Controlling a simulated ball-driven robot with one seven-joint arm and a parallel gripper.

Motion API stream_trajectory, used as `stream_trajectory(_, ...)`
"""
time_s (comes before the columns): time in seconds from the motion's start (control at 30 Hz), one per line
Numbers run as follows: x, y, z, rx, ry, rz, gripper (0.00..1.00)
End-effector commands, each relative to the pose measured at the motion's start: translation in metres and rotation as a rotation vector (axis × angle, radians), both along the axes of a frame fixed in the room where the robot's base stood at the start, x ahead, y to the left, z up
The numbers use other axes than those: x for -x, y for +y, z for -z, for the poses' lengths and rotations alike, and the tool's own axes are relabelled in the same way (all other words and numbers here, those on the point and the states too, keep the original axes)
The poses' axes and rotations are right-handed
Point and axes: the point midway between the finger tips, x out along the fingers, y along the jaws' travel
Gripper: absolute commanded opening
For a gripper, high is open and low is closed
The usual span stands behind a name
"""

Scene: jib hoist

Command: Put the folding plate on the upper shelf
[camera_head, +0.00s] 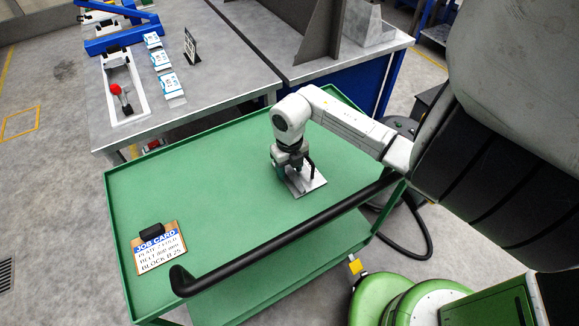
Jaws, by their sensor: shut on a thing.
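The folding plate (317,183) is a small grey metal sheet over the upper shelf (215,205) of the green trolley, right of its middle. My gripper (297,171) points down over the plate and is shut on it. The gripper hides the plate's far left part. The plate looks nearly flat and very close to the shelf surface. I cannot tell whether it touches the shelf or hangs slightly above it.
A job card on a clipboard (158,247) lies at the shelf's left front. A black handle bar (285,239) runs along the near edge. The lower shelf (290,262) shows below. A grey workbench (215,75) stands behind. The shelf's left half is mostly clear.

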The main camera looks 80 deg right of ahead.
Motion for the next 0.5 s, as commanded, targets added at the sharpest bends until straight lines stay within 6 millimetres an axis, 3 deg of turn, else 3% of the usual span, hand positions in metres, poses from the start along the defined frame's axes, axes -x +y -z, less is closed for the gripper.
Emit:
stream_trajectory(0.23, -0.0002, -0.0002, 0.003, 0.001, -0.001, -0.001, 0.0)
stream_trajectory(0.27, -0.0002, 0.0001, 0.0024, -0.001, -0.001, 0.0, 0.54)
stream_trajectory(0.5, -0.0001, 0.0001, 0.0022, 0.0, 0.0, 0.0, 0.77)
